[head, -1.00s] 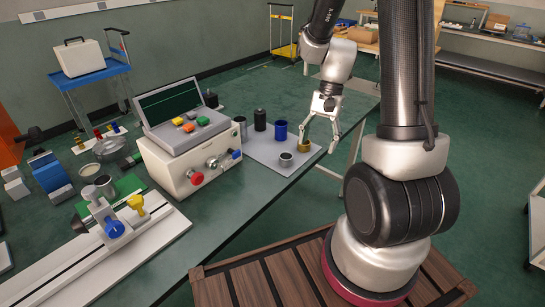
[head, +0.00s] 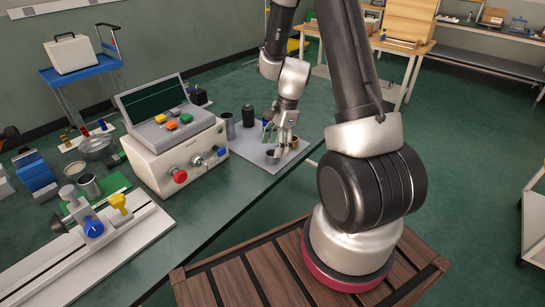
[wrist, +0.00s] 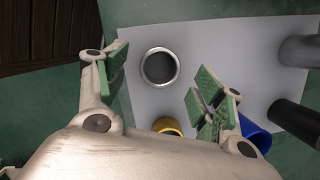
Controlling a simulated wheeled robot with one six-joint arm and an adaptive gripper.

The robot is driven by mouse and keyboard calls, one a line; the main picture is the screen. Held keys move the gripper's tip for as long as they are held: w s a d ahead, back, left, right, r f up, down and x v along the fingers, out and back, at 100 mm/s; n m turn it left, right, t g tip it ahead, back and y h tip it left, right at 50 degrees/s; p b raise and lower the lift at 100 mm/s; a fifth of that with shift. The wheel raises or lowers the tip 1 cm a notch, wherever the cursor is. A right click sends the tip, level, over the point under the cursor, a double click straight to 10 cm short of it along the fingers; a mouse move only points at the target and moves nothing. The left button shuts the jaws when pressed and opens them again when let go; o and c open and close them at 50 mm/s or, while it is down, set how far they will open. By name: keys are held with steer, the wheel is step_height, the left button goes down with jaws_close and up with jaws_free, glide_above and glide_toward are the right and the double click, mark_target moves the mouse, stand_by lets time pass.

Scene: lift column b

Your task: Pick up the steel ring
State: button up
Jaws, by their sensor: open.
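The steel ring (wrist: 160,67), a short grey round piece with a bright rim and dark inside, stands on a pale grey mat (wrist: 210,45). In the wrist view it lies between my gripper's open fingers (wrist: 163,80), nearer the left finger, with mat visible around it. In the head view the steel ring (head: 272,157) shows just below my gripper's fingertips (head: 277,150). My gripper is open and empty, pointing down. I cannot tell its exact height above the ring.
A yellow brass-like ring (wrist: 168,126) stands close by. A blue cup (wrist: 257,134) is partly behind the right finger. A black cylinder (head: 248,116) and a grey cylinder (head: 229,125) stand farther back. A cream control box (head: 175,145) is left of the mat.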

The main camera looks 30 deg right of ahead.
steer(key=shift+x, duration=1.15)
steer(key=shift+c, duration=0.2)
steer(key=c, duration=1.2)
